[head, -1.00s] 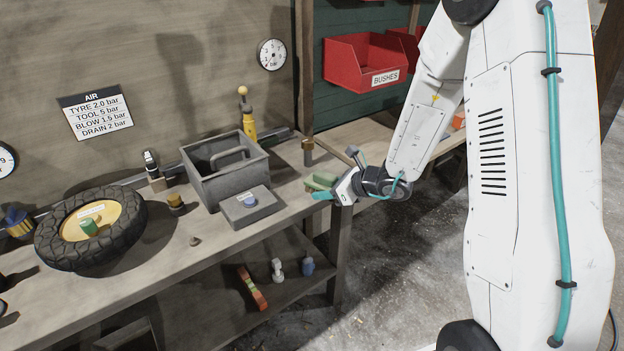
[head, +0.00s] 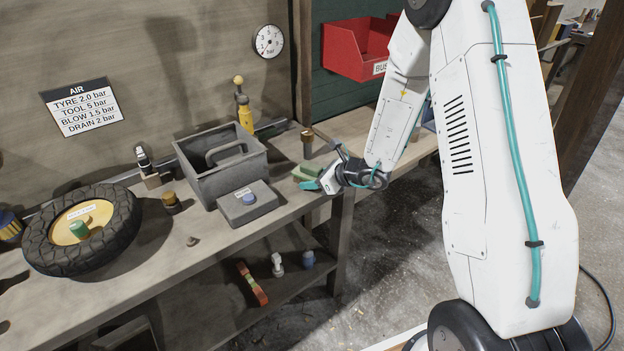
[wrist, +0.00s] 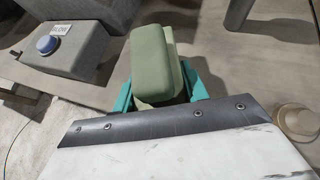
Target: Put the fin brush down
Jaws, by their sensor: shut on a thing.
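The fin brush (head: 307,171) is a pale green block at the bench's front edge, right of the grey button box. In the wrist view the brush (wrist: 150,62) sits between the teal fingers. My gripper (head: 312,186) is shut on it, and it also shows in the wrist view (wrist: 158,92). The brush is over or on the bench top (head: 262,230); I cannot tell whether its underside touches the wood. Its lower part is hidden by the fingers and wrist.
The grey box with a blue button (head: 262,212) is close on the left, with a grey open tote (head: 203,183) behind it. A dark brass-capped cylinder (head: 307,147) stands just behind the brush. A tyre (head: 45,252) lies at the far left. Bench to the right is partly clear.

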